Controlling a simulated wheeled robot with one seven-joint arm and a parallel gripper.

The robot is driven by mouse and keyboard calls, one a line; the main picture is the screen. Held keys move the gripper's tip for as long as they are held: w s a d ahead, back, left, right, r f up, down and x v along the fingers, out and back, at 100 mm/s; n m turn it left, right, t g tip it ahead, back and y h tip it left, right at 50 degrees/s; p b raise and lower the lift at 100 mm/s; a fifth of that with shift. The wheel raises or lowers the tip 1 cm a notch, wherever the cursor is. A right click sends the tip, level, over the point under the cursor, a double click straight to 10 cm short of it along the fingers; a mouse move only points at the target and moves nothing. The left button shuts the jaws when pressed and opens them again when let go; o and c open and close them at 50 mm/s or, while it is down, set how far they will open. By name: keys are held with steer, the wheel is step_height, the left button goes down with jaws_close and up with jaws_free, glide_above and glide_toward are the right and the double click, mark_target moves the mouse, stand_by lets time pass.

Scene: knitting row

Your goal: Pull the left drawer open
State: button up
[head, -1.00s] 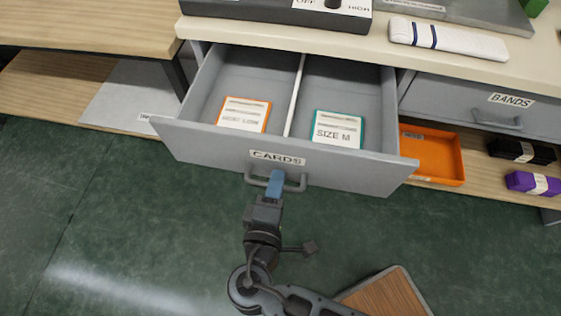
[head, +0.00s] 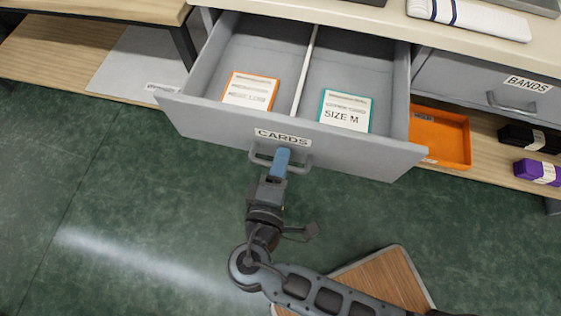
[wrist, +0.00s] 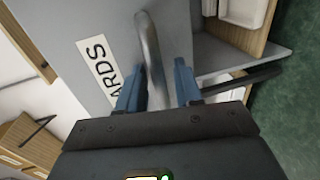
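The left drawer (head: 225,126), grey and labelled CARDS, stands pulled far out from under the counter. Its handle (head: 262,160) is a grey bar on the front below the label; it also shows in the wrist view (wrist: 150,45). My gripper (head: 281,160) is at the handle. In the wrist view my blue fingers (wrist: 158,85) stand on either side of the bar, with a visible gap between the bar and the right finger. They look open around it. Inside the drawer lie an orange-edged card pack (head: 250,91) and a teal-edged SIZE M pack (head: 345,111), split by a divider.
A closed BANDS drawer (head: 468,85) is at right. Below it, an orange tray (head: 440,137) and black and purple bundles lie on a shelf. A wooden board (head: 375,280) is on the green floor near my arm. The floor at left is clear.

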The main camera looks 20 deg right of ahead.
steer(key=v, duration=0.8)
steer(key=shift+f, duration=0.1)
stand_by(0.3)
steer(key=s+d+f+m+g+y+p, duration=0.25)
steer(key=s+d+f+g+y, duration=0.2)
steer(key=s+d+y, duration=0.5)
steer(key=s+d+r+m+t, duration=0.2)
steer(key=r, duration=0.5)
steer(key=s+d+r+m+t, duration=0.2)
steer(key=s+r+m, duration=0.1)
steer(key=r, duration=0.5)
steer(key=s+d+r+m+t, duration=0.2)
steer(key=d+r+m+t, duration=0.1)
steer(key=r, duration=0.5)
steer(key=shift+s+r+p, duration=0.2)
steer(key=shift+r+p, duration=0.05)
steer(key=shift+p, duration=0.1)
